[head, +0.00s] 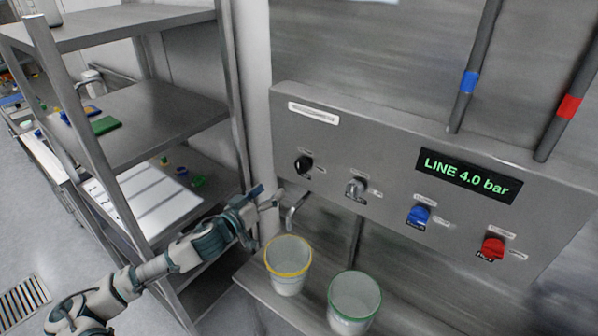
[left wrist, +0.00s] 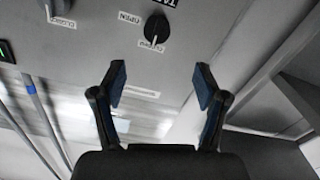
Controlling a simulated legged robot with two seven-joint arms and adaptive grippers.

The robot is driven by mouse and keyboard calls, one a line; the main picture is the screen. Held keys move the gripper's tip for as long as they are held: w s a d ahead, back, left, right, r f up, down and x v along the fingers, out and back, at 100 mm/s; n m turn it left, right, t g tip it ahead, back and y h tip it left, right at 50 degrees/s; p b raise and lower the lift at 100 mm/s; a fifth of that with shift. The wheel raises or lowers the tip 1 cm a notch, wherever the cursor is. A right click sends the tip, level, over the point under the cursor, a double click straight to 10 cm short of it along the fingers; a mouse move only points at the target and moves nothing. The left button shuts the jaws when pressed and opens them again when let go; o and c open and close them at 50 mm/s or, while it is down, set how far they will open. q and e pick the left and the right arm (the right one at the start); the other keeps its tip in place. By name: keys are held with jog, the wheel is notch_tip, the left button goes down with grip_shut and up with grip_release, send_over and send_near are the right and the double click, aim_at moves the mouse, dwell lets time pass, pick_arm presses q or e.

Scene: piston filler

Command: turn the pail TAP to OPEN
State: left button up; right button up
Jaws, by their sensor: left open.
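The black tap knob (head: 303,164) is at the left end of the grey control panel (head: 340,140). In the left wrist view the knob (left wrist: 157,28) stands beyond the fingertips, with an OPEN label (left wrist: 130,17) to its left and a CLOSED label (left wrist: 151,46) just below it. A pale mark on the knob seems to face CLOSED. My left gripper (head: 264,197) is open and empty, below and left of the knob and apart from it. It also shows in the left wrist view (left wrist: 160,88). My right gripper is not in view.
A metal knob (head: 355,188), a blue knob (head: 418,215) and a red knob (head: 492,248) sit further right. A spout (head: 293,214) hangs close to my gripper. A yellow-rimmed pail (head: 288,276) and a green-rimmed pail (head: 354,306) stand below. A steel shelf (head: 150,110) stands left.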

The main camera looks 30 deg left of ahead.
aim_at(300, 167)
pick_arm(q)
jog(key=w+p, duration=0.1)
jog(key=w, duration=0.7)
jog(key=w+p, duration=0.1)
jog(key=w, duration=0.3)
jog(key=shift+d+r+p, duration=0.25)
jog(key=shift+d+p, duration=0.1)
jog(key=shift+d, duration=0.05)
jog(key=shift+w+d, duration=0.5)
jog(key=shift+w, duration=0.15)
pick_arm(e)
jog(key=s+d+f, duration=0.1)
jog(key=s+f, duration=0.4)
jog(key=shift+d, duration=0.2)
pick_arm(q)
jog(key=shift+a+f, duration=0.1)
jog(key=shift+a, duration=0.25)
jog(key=c, duration=1)
jog(key=shift+c, duration=0.8)
jog(key=shift+d, duration=0.1)
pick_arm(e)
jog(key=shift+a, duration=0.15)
